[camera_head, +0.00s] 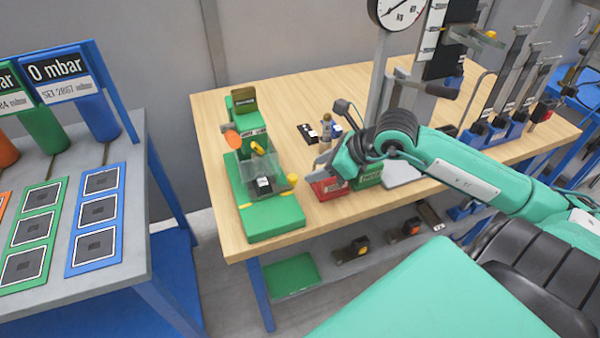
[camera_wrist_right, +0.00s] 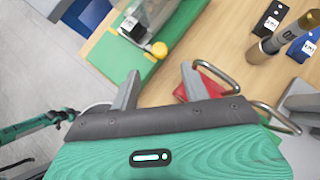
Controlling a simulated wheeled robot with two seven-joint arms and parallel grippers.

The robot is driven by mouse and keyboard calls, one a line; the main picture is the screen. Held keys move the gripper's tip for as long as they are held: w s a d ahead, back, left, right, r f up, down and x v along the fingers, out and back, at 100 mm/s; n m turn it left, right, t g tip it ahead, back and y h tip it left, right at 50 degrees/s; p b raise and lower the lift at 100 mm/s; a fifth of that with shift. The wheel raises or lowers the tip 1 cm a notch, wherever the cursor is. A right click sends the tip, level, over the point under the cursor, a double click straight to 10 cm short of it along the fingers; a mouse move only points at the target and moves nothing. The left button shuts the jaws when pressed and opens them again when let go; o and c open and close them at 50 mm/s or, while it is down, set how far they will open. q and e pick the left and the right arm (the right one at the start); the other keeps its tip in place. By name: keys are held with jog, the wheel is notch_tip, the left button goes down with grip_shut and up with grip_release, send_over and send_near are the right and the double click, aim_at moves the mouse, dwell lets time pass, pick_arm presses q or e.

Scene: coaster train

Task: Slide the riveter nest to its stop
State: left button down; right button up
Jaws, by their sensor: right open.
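The green riveter (camera_head: 275,216) stands near the table's left front corner. A clear guard (camera_head: 262,165) covers its middle, and a black nest piece (camera_head: 264,186) shows low inside it. A yellow knob (camera_head: 292,179) sticks out on the right side. In the right wrist view the riveter's green base (camera_wrist_right: 112,55) and the yellow knob (camera_wrist_right: 159,49) lie just beyond my fingers. My right gripper (camera_head: 325,160) is open and empty, to the right of the riveter and apart from the knob. Its two fingers also show in the right wrist view (camera_wrist_right: 161,78). My left gripper is out of view.
A red box (camera_head: 328,189) and a green box (camera_head: 368,176) stand close below my right gripper. Small black and blue blocks and a cylinder (camera_head: 326,127) sit behind. A gauge stand (camera_head: 378,75) rises farther right. The table's left back is clear.

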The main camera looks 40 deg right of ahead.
aim_at(296, 177)
jog(key=p+x, duration=0.1)
jog(key=x, duration=0.5)
jog(key=shift+w+a+f, duration=0.25)
jog(key=shift+f, duration=0.15)
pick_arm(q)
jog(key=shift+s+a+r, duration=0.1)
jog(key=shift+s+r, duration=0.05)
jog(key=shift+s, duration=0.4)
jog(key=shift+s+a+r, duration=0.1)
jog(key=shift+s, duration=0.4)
pick_arm(e)
grip_shut()
